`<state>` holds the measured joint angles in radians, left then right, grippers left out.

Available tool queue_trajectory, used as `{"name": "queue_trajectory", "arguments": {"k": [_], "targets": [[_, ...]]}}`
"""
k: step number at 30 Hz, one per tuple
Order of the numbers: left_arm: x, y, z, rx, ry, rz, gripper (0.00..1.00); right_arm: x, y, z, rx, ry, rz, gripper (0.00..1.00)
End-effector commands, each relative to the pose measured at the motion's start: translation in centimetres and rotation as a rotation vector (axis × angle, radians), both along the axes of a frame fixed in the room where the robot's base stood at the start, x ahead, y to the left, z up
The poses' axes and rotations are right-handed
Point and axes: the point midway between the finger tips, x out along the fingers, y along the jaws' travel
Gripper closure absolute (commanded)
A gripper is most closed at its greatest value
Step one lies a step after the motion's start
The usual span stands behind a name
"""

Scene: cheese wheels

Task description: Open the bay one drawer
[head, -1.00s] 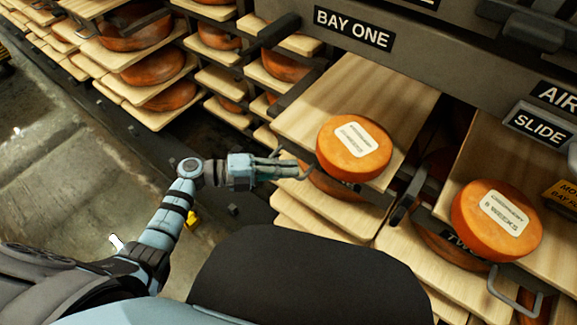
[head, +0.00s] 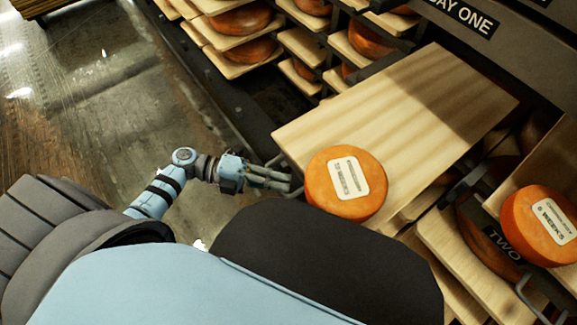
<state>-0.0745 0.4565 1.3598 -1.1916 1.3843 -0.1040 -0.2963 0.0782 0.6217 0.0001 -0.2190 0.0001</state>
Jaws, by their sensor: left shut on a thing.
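The bay one drawer is a pale wooden board (head: 400,110) under the dark frame with the "BAY ONE" sign (head: 462,14), whose left end is cut off. It sticks well out of the rack toward me. An orange cheese wheel (head: 325,195) with a white label lies at its front end. A thin grey wire handle (head: 277,162) shows at its front edge. My left gripper (head: 287,181) is shut on the handle, just left of the cheese wheel; the grip itself is partly hidden. My right gripper is not in view.
To the right, a second board marked "TWO" (head: 504,243) carries another labelled cheese wheel (head: 532,222). Shelves with several cheese wheels (head: 239,18) stand at the back. The concrete floor (head: 110,90) at left is clear.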

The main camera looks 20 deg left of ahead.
Motion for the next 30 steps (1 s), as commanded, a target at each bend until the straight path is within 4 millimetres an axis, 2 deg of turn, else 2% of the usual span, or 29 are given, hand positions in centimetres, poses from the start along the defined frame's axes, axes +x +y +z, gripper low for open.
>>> {"name": "queue_trajectory", "arguments": {"k": [7, 20, 21, 25, 30], "targets": [[-2.0, 0.9, -0.1, 0.004, 0.001, -0.013, 1.0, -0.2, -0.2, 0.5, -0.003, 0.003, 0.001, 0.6], [-2.3, 1.0, -0.1, 0.004, 0.0, -0.015, 1.0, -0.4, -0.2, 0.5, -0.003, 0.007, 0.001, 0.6], [-2.3, 1.0, -0.1, 0.004, 0.0, -0.015, 0.89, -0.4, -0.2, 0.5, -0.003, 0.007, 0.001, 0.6], [-2.3, 1.0, -0.1, 0.003, 0.0, -0.015, 0.7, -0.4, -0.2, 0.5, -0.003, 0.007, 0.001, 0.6], [-2.2, 1.0, -0.1, 0.002, 0.0, -0.016, 0.7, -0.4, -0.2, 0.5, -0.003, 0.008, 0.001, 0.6]]}}
